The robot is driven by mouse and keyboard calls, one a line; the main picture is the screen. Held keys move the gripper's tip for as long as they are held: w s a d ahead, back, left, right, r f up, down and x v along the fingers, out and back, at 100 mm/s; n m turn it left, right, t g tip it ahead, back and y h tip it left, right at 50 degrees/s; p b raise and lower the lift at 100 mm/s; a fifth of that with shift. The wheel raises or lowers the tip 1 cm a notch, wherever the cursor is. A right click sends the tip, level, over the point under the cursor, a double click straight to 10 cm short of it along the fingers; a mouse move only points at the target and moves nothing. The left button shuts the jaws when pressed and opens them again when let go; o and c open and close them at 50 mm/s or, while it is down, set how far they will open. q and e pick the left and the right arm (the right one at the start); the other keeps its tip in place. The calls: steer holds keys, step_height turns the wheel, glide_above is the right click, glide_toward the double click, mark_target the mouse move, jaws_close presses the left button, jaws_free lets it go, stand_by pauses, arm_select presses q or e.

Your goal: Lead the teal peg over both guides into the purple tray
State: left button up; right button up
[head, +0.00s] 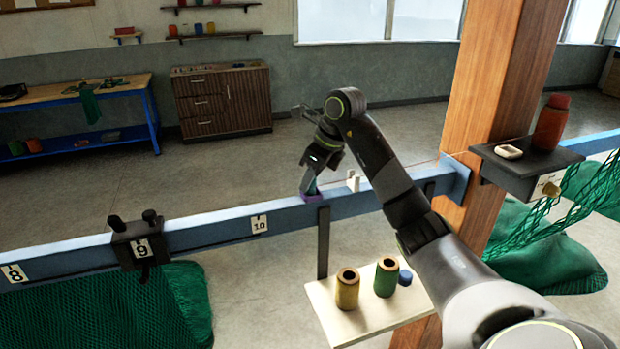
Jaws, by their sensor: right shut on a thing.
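My right gripper (311,182) points down over the blue rail and is shut on the teal peg (313,187), of which only a small part shows between the fingers. The purple tray (313,198) sits on the rail directly below the fingers. The peg is at or just above the tray; I cannot tell whether it touches the bottom. A white forked guide (353,181) stands on the rail just right of the tray. A second guide is not clearly seen. My left gripper is out of view.
The blue rail (210,228) carries a black clamp (137,243) at left. A low shelf (345,325) holds a yellow spool (347,289) and a green spool (386,277). A wooden post (505,85) and a dark shelf (525,160) with a red bottle (551,123) stand at right.

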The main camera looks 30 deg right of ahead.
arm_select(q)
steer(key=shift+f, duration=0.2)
arm_select(e)
steer(key=shift+f, duration=0.25)
steer(key=o, duration=1)
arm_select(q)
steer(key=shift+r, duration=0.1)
arm_select(e)
steer(key=shift+r, duration=0.1)
